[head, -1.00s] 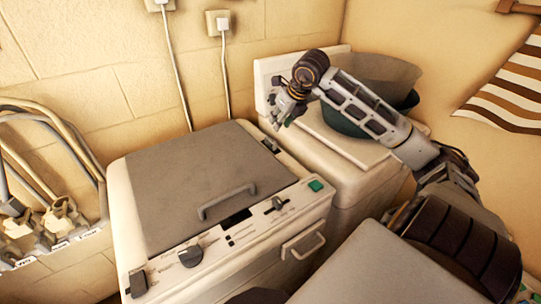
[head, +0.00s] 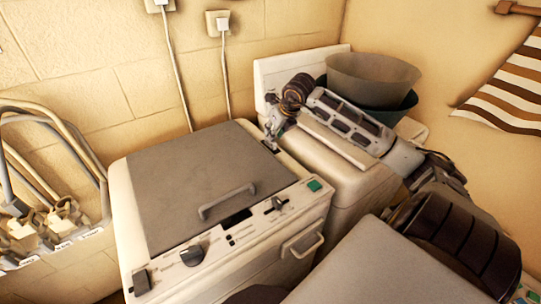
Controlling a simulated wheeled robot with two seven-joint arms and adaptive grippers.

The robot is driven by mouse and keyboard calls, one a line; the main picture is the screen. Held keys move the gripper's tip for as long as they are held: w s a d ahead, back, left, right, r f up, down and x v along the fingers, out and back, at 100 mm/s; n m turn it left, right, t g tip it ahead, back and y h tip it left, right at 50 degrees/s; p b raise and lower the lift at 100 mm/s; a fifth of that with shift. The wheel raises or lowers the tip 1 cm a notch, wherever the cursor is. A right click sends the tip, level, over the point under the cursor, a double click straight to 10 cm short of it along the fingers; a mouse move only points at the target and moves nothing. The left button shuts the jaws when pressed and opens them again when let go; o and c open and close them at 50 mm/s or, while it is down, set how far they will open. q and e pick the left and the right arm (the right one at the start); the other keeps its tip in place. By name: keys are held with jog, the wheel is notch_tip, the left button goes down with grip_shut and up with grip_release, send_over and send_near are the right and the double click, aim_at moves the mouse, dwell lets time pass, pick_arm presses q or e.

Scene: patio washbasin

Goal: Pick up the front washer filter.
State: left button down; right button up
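The washer (head: 290,262) stands in the middle, with its grey lid (head: 190,175) shut. My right gripper (head: 271,139) reaches in from the right, over the washbasin, and points down at the back right edge of the washer top. A small dark fitting (head: 271,148) sits at that edge, right by the fingertips. It may be the washer filter, but it is too small and partly hidden to be sure. I cannot tell whether the fingers touch it or are closed. My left gripper is not in view.
The lid handle (head: 228,201) and knobs (head: 191,255) stick up near the washer's front. Hoses and taps (head: 50,215) are at the left.

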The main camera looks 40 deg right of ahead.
jog(key=shift+f, duration=0.15)
jog(key=shift+p+x, duration=0.45)
jog(key=shift+x, duration=1.35)
jog(key=shift+w+d+f+p, duration=0.1)
jog(key=shift+f+p, duration=0.2)
jog(key=shift+f, duration=0.3)
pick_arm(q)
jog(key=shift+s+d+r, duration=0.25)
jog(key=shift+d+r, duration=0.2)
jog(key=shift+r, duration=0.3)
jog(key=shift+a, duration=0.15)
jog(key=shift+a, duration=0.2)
pick_arm(e)
grip_shut()
